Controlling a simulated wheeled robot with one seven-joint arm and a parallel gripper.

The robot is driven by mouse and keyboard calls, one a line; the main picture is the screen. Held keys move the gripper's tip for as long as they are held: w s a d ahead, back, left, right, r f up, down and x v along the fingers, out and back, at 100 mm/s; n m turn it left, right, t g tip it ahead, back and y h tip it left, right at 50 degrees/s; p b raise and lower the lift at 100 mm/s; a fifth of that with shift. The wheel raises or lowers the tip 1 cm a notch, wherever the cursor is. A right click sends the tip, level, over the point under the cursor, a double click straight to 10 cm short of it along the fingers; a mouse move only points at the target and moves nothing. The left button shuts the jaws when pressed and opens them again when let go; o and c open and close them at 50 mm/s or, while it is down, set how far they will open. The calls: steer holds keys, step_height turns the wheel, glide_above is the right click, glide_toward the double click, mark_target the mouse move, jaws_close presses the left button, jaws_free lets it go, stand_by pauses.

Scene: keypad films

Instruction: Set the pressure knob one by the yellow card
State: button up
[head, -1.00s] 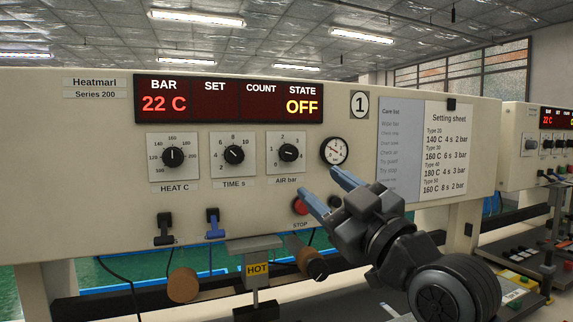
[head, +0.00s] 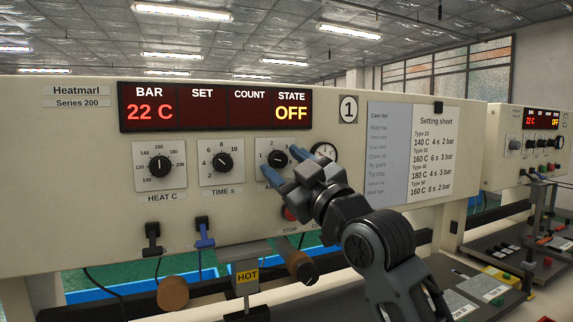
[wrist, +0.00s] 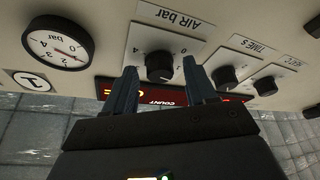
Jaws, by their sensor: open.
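The AIR bar knob (head: 278,158), black on a white dial plate, is the rightmost of the three knobs on machine one's panel in the head view. The same knob (wrist: 159,66) shows upside down in the wrist view. My gripper (head: 285,168) is open in front of it, with its blue fingers on either side. In the wrist view my fingertips (wrist: 159,72) straddle the knob, and I cannot tell whether they touch it. The knob's lower side is hidden by my fingers in the head view. The setting sheet (head: 433,150) hangs right of the number 1 sign.
The round bar gauge (wrist: 59,42) is just beside the AIR knob. The TIME knob (head: 222,162) and HEAT knob (head: 160,166) are to its left. The red STOP button (head: 289,213) is below. The display (head: 215,107) reads 22 C and OFF. A yellow item (head: 500,275) lies at right.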

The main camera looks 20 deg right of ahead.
jaws_close()
stand_by(0.4)
steer(key=shift+m, duration=0.4)
